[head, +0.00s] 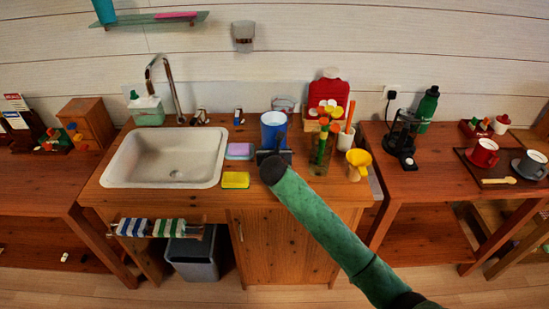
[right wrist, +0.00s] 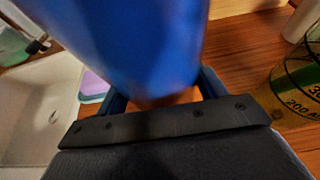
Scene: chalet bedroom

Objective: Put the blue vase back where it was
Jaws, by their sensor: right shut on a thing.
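The blue vase (head: 273,125) is upright at the back of the wooden counter (head: 245,205), right of the sink. My right gripper (head: 273,150), on the green arm from the lower right, is at its lower part. In the right wrist view the vase (right wrist: 125,40) fills the space between the two dark fingers of the gripper (right wrist: 160,92), which is shut on it. Wood shows below the vase; I cannot tell whether its base touches the counter. My left gripper is not in view.
The sink (head: 120,157) is left of the vase. A purple sponge (head: 240,150) and a yellow sponge (head: 235,180) lie between.

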